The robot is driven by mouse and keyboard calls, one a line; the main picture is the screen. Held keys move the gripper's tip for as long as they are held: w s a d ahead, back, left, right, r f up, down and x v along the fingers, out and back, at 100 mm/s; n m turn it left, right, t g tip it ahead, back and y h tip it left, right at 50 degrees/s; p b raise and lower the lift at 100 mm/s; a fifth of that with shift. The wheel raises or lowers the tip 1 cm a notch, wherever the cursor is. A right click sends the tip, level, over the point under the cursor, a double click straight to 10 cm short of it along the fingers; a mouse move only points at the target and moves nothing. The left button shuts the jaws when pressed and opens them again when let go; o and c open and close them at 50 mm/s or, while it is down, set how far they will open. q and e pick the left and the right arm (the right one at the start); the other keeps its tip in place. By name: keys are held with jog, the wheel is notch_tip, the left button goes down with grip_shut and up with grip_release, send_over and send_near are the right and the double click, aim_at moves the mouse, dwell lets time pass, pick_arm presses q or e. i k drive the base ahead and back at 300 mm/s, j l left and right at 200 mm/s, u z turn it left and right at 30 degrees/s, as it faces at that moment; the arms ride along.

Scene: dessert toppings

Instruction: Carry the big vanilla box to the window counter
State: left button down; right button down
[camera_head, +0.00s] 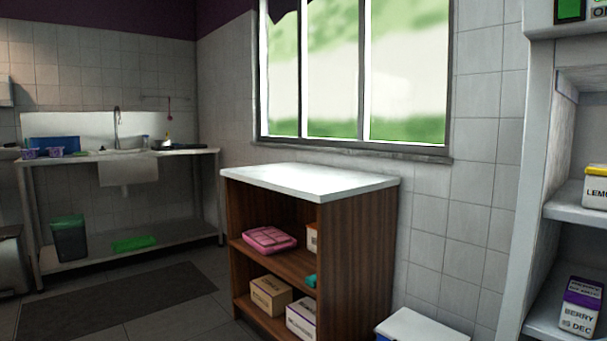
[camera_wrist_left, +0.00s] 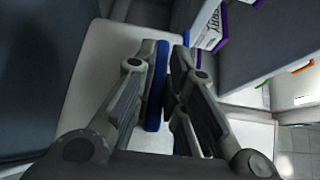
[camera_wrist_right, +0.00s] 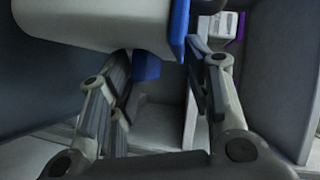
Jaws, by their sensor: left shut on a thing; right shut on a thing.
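The window counter (camera_head: 310,180) stands below the window, with a bare white top and brown wooden sides. No gripper shows in the head view. In the left wrist view my left gripper (camera_wrist_left: 166,70) is shut on a blue edge (camera_wrist_left: 155,90), with a white surface beside it. In the right wrist view my right gripper (camera_wrist_right: 160,65) is shut on a blue part (camera_wrist_right: 146,68) below a white body (camera_wrist_right: 95,20) with a blue rim. A white-topped box with a blue edge (camera_head: 425,327) shows at the head view's bottom. No vanilla label is readable.
A sink table (camera_head: 190,152) stands at the left, with a dark mat (camera_head: 120,300) on the floor. A shelf unit (camera_head: 575,214) with labelled tubs is at the right.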

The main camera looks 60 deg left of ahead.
aim_at(309, 180)
jog(key=u, duration=1.3)
jog(key=i+j, duration=0.4)
jog(key=j, duration=0.25)
jog(key=i+j+u, duration=0.1)
jog(key=i+j, duration=0.35)
jog(key=j, duration=0.15)
jog(key=i+j, duration=0.4)
jog(key=j, duration=0.2)
jog(key=j+u, duration=0.05)
